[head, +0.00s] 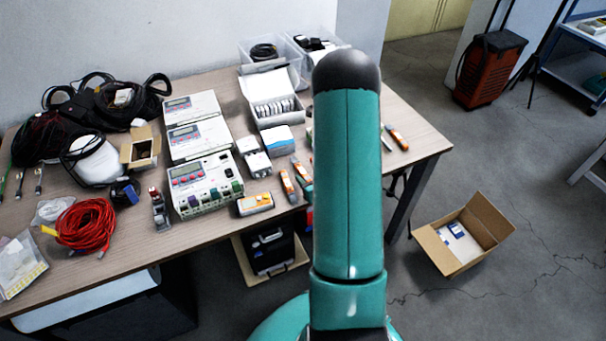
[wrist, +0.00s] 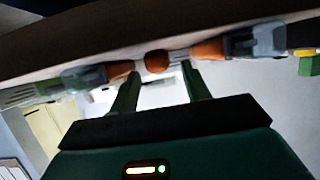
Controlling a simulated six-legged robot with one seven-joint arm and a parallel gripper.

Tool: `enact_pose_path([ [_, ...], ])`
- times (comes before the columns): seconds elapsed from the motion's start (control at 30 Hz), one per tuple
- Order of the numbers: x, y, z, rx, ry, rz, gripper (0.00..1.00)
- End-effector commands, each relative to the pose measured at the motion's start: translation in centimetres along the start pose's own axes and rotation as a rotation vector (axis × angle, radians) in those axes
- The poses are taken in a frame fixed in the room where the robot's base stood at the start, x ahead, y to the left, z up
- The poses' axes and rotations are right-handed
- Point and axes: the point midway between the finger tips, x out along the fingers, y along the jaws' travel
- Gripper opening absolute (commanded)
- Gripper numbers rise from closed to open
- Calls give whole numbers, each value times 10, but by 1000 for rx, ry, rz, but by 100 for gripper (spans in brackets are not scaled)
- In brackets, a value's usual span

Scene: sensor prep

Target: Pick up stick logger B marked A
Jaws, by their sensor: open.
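In the head view, several orange and white stick-shaped devices lie on the table: one (head: 288,186) left of my arm, another (head: 301,169) beside it, and one (head: 398,139) right of my arm. I cannot read any marking, so I cannot tell which is stick logger B. In the wrist view, my gripper (wrist: 160,71) is open, its two dark green fingers apart. A grey and orange stick-shaped thing (wrist: 95,77) lies beyond the left finger, and another (wrist: 235,45) beyond the right finger. A brown-orange rounded part (wrist: 157,61) shows between the fingertips. My arm hides my gripper in the head view.
The wooden table (head: 105,262) holds white instruments (head: 205,184), an open white box (head: 270,95), a yellow-orange meter (head: 255,204), red cable (head: 86,225) and dark bags. An open cardboard box (head: 462,235) stands on the floor at right. The floor around it is clear.

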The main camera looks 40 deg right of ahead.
Motion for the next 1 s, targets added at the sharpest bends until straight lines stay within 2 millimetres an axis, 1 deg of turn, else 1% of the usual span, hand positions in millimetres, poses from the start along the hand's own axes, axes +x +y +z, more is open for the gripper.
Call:
enact_pose_path([
  [0.03, 9, -2, -1, -2, 0, -3, 47],
  [0.1, 19, -2, -1, -1, 1, -3, 47],
  [0.2, 27, -3, -1, 0, -1, -2, 47],
  [0.43, 28, -3, -1, 0, -1, -1, 47],
  [0.57, 28, -2, -1, 0, 0, -1, 22],
  [0.6, 28, -2, -1, 0, 0, -1, 14],
  [0.67, 28, -2, -1, 0, 0, -1, 2],
  [0.7, 28, -2, -1, 0, 0, -1, 0],
  [1.0, 28, -2, -2, 0, 0, -1, 0],
])
